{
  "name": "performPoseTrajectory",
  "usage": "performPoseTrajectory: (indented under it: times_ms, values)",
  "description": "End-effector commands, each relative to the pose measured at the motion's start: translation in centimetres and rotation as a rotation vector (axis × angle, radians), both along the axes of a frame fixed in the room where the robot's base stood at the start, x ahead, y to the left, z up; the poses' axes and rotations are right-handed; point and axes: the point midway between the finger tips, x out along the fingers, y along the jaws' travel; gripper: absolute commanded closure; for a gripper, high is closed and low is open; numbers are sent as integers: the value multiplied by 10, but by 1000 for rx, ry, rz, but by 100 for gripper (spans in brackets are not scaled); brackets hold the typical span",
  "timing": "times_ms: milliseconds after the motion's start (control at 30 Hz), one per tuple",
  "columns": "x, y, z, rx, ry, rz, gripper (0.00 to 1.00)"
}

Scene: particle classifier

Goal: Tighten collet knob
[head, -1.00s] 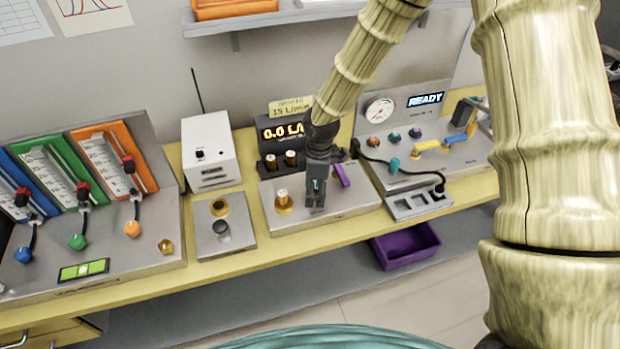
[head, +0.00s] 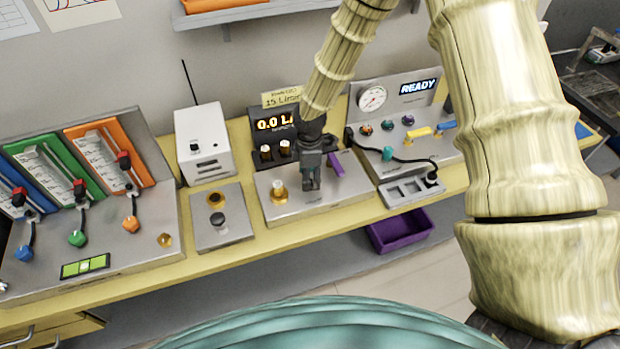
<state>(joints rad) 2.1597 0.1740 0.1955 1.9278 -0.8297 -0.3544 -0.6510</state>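My gripper (head: 311,182) points down at the middle of a grey metal plate (head: 325,202) on the yellow bench, just left of a purple lever (head: 336,164). Its fingers hide what is beneath them, and I cannot tell whether they are open or shut on something. A brass fitting with a pale top (head: 279,190) stands upright on the same plate, left of my gripper and apart from it. I cannot tell for sure which part is the collet knob; it may be hidden by the fingers.
Behind the plate is a display (head: 272,125) with two small knobs below it. A white box (head: 203,145) and a small plate with a black knob (head: 232,232) stand left. A gauge panel (head: 395,100) with a black cable stands right. A purple bin (head: 400,232) sits below the bench.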

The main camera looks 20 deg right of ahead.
Motion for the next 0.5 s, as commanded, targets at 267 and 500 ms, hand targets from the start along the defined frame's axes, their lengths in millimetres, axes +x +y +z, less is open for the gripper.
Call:
performPoseTrajectory:
  times_ms: [267, 500]
  values:
    - [0, -1, -23, 0, 1, 0, 45]
    - [0, -1, -29, 1, 0, -1, 45]
